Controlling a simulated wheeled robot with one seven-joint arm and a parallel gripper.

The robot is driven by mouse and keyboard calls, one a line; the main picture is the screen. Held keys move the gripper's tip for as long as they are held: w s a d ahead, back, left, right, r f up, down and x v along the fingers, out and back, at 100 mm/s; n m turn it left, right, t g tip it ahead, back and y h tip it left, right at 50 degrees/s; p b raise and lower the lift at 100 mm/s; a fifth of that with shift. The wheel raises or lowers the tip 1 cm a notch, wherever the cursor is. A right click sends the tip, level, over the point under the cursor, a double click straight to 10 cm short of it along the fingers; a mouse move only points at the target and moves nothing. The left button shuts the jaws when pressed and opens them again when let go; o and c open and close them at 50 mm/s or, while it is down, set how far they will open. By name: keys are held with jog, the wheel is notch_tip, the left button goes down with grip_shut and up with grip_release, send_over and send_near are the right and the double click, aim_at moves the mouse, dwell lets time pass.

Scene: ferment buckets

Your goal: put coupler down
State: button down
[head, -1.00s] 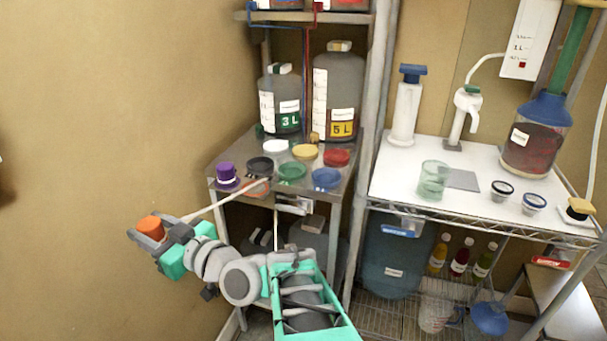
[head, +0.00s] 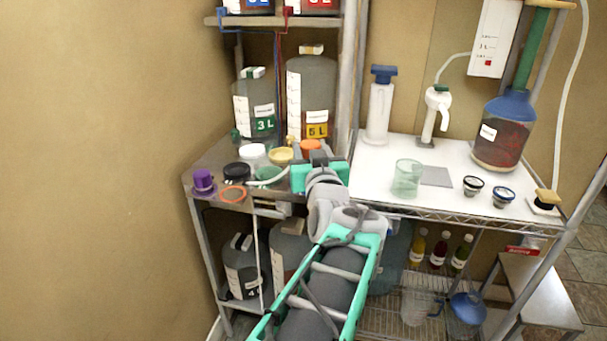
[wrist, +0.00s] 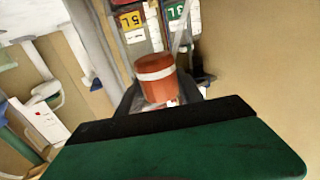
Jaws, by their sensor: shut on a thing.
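The orange coupler (head: 311,146) is in my gripper (head: 317,157), which is shut on it. In the wrist view the coupler (wrist: 157,84) shows as an orange cylinder with a white band, between the two dark fingers (wrist: 160,100). In the head view my gripper is over the right part of the grey shelf, near its border with the white counter; I cannot tell its height. An empty orange ring (head: 233,194) lies at the shelf's front left. A purple coupler (head: 203,182) stands left of it. My gripper and arm hide the shelf's right front.
The grey shelf (head: 215,157) bears black (head: 237,172), white (head: 252,155), green (head: 268,175) and yellow (head: 281,155) lids. The 3 L (head: 256,105) and 5 L (head: 309,95) jugs stand behind. A green-tinted beaker (head: 407,178) stands on the white counter (head: 437,205) to the right.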

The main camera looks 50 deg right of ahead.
jog(key=w+d+f, duration=0.7)
jog(key=f, duration=0.1)
jog(key=shift+w+d+f, duration=0.2)
jog(key=shift+w+d, duration=0.2)
jog(key=shift+w+d+f, duration=0.15)
jog(key=shift+f, duration=1.55)
jog(key=shift+f, duration=0.1)
jog(key=shift+f+b, duration=0.1)
jog(key=shift+b, duration=0.3)
jog(key=c, duration=0.8)
grip_release()
jog(key=shift+o, duration=0.2)
